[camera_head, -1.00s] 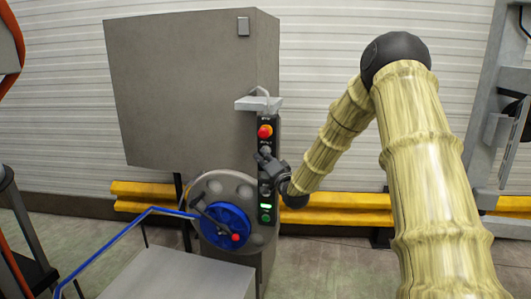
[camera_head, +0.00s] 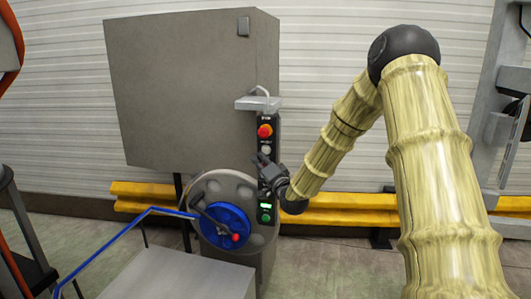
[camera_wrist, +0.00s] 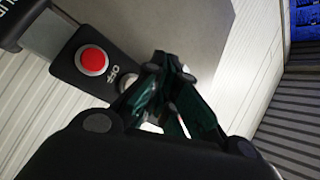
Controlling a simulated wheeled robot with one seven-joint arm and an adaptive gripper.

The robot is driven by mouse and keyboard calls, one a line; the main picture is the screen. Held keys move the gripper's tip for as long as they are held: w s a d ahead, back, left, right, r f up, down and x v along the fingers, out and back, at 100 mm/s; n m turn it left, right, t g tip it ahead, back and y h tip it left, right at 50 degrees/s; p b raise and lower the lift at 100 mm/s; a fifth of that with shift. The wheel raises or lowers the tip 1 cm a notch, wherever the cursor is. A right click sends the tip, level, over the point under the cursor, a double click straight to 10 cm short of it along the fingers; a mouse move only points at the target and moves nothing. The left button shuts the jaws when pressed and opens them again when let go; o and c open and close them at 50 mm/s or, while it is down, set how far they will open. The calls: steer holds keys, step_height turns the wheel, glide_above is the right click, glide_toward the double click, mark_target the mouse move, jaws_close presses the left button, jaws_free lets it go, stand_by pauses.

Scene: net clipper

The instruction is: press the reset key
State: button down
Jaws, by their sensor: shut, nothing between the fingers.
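I cannot read which key is marked reset. My gripper (camera_head: 260,160) is shut and empty, in front of the panel just below the pale button, and hides the part behind it. In the wrist view, the red button (camera_wrist: 92,61) is clear to the left of my fingers (camera_wrist: 168,66). A pale ring shows partly behind them; contact cannot be told.
A large grey cabinet (camera_head: 180,85) stands left of the panel. A grey disc with a blue handwheel (camera_head: 228,222) sits just left of the lower panel. A blue rail (camera_head: 110,245) and a grey box (camera_head: 180,275) are in front. Yellow barriers (camera_head: 345,209) run along the wall.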

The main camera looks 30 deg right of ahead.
steer(key=shift+s+a, duration=1)
steer(key=shift+a, duration=0.15)
steer(key=shift+f, duration=0.1)
